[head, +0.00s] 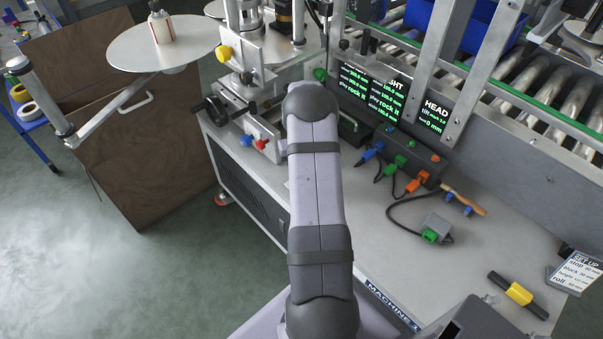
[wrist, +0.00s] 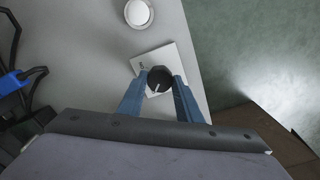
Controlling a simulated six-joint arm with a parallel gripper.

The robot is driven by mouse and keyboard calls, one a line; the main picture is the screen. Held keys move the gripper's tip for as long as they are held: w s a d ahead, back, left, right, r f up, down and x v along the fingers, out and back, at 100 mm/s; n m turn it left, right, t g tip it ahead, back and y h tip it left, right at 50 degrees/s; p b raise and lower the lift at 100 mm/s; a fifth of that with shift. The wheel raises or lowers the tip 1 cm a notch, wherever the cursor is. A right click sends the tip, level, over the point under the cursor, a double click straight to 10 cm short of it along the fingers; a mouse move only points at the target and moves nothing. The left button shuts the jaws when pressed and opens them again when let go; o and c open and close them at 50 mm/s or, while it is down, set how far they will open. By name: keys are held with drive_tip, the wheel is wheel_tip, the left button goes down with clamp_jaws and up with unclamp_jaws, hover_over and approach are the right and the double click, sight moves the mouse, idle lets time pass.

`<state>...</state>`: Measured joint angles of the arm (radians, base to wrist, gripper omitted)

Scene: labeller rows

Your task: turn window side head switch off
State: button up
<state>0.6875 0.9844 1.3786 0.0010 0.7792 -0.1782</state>
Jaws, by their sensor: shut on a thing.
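A black round knob (wrist: 158,79) with a white pointer line sits on a small white plate (wrist: 148,58) with small dark lettering, in the wrist view. The line points down and slightly right in that view. My gripper (wrist: 160,87) has its two blue fingers on either side of the knob, shut on it. The lettering is too small to read. In the head view my arm hides the gripper and the knob.
In the wrist view a round white button (wrist: 139,13) is near the plate, and a blue plug (wrist: 12,82) with dark cables lies left. In the head view a grey connector box (head: 410,165) with coloured plugs stands right of my arm, below the screens (head: 372,93).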

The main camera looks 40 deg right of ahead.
drive_tip(key=o, duration=1)
drive_tip(key=shift+o, duration=0.2)
drive_tip(key=shift+r, duration=0.1)
drive_tip(key=shift+r+b, duration=0.3)
drive_tip(key=shift+r, duration=3.3)
drive_tip(key=shift+w, duration=0.1)
